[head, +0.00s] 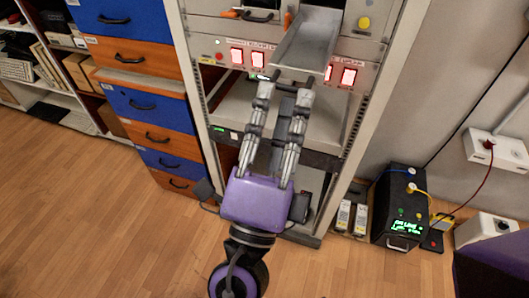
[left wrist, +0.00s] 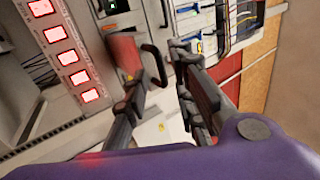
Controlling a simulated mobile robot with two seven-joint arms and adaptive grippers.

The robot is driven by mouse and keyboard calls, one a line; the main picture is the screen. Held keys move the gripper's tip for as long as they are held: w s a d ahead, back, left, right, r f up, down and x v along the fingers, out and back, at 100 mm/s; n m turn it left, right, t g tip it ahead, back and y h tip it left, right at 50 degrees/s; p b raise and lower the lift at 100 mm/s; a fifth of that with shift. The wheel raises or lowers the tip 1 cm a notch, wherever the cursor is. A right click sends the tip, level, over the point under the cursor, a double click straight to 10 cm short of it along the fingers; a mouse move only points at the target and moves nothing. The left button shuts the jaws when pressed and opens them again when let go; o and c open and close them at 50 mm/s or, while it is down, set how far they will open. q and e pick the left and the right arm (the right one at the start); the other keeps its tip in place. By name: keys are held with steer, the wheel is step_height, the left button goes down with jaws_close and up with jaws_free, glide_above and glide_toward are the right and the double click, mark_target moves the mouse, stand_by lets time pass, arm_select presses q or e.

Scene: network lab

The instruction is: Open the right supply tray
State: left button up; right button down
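A grey metal tray (head: 308,38), which looks like the right supply tray, sticks out of the upper part of the rack toward me. My left gripper (head: 284,92) is just below its front end, fingers pointing up at the rack. The fingers are apart, with a dark bar between the tips that may be a handle. In the left wrist view, the open fingers (left wrist: 160,85) stand on either side of a dark looped handle (left wrist: 155,66). I cannot tell whether they touch it. The left drawer's dark handle (head: 258,16) shows at the top. My right gripper is out of view.
The rack panel (head: 225,52) with red lit switches lies just behind the fingers. A blue and orange drawer cabinet (head: 150,100) stands left. A black power unit (head: 400,205) and a white socket box (head: 497,150) are at right. Wooden floor is clear at lower left.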

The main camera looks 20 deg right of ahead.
arm_select(q)
steer(key=v, duration=1)
